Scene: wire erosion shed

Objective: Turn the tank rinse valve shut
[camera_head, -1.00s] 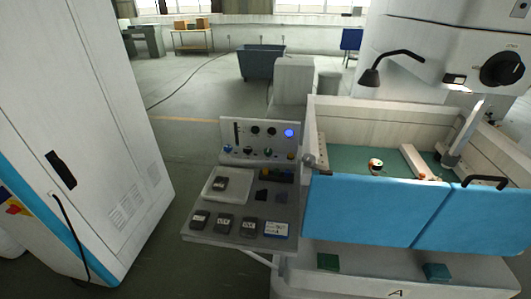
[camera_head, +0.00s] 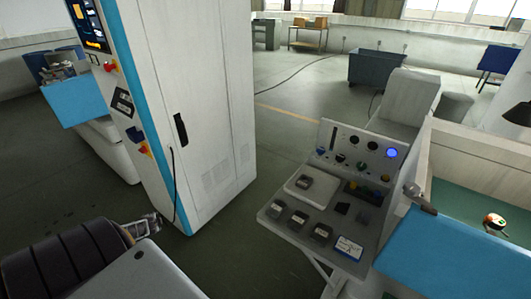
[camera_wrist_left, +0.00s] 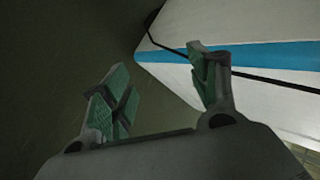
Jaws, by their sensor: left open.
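The work tank with its blue front door (camera_head: 440,255) is at the right edge of the head view, partly cut off. A grey rounded fitting (camera_head: 411,190) sits at its near left corner; I cannot tell whether it is the rinse valve. My left gripper (camera_head: 147,226) is low on the left in the head view, in front of the tall white cabinet (camera_head: 210,100) and far from the tank. In the left wrist view its two green-padded fingers (camera_wrist_left: 161,68) are apart, with nothing between them. My right gripper is out of view.
A control panel (camera_head: 350,140) with knobs and a lit blue button stands left of the tank. Its shelf (camera_head: 278,228) holds several dark blocks and a white tray (camera_head: 325,192). A black cable (camera_head: 173,180) hangs on the cabinet. Open floor lies between cabinet and shelf.

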